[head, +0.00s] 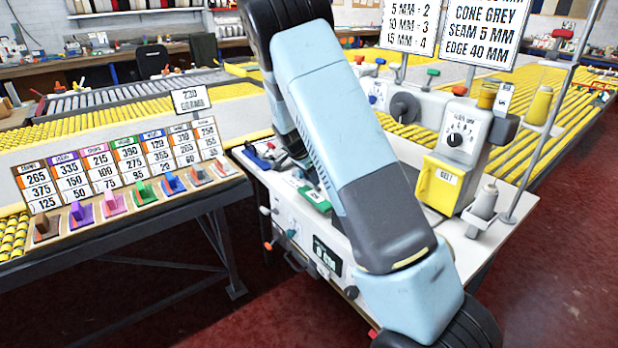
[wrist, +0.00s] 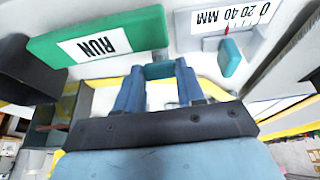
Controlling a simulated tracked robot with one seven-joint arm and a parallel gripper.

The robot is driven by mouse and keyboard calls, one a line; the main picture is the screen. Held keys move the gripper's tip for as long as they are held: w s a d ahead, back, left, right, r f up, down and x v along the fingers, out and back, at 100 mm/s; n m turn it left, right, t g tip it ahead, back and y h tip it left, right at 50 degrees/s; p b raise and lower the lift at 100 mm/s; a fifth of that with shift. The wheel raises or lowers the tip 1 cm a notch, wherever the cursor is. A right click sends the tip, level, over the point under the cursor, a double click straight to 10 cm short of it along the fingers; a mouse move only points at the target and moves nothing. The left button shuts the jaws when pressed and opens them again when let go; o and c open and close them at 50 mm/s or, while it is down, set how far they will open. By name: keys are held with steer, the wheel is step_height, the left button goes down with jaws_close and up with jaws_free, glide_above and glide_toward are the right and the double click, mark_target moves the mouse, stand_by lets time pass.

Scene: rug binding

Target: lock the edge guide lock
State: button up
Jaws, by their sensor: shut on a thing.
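In the wrist view my gripper (wrist: 159,78) has its two blue fingers shut on a small teal piece (wrist: 159,70), which looks like the edge guide lock. Most of the piece is hidden between the fingers, so I cannot tell how it is turned. To its right is a white scale (wrist: 247,17) reading 0 20 40 MM with a red pointer, and a teal knob (wrist: 229,57) is just below it. In the head view my arm covers my gripper and the held piece.
A green RUN plate (wrist: 100,44) is close to the left of my fingers. The white machine (head: 300,215) carries a yellow BELT box (head: 440,184), a dial and thread cones. A sample rack (head: 125,175) stands at the left. Red floor is clear at right.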

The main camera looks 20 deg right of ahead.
steer(key=shift+w+d+r+g+y, duration=0.1)
steer(key=shift+d+g+y, duration=0.05)
steer(key=shift+d+y, duration=0.25)
steer(key=shift+w+d+r+g+y, duration=0.1)
steer(key=shift+d+g+y, duration=0.05)
steer(key=shift+d+y, duration=0.25)
steer(key=shift+w+d+r+g+y, duration=0.1)
steer(key=shift+w+d+g+y, duration=0.2)
steer(key=shift+d+y, duration=0.4)
steer(key=shift+w+d+g+y, duration=0.1)
steer(key=shift+d+g+y, duration=0.3)
steer(key=shift+y, duration=0.5)
steer(key=y, duration=0.1)
steer(key=d+g+y, duration=0.1)
steer(key=shift+w+d+f+y, duration=0.2)
steer(key=shift+w+d+y, duration=0.05)
steer(key=shift+w+y, duration=0.05)
steer(key=shift+w+d+f+g+y, duration=0.25)
steer(key=shift+d+g+y, duration=0.2)
steer(key=shift+y, duration=0.45)
steer(key=shift+w+d+f+g+y, duration=0.1)
steer(key=shift+d+f+g+y, duration=0.3)
steer(key=shift+y, duration=0.5)
steer(key=shift+d, duration=0.15)
steer(key=o, duration=1)
steer(key=shift+w+r, duration=0.1)
steer(key=shift+o, duration=0.2)
steer(key=shift+r, duration=0.1)
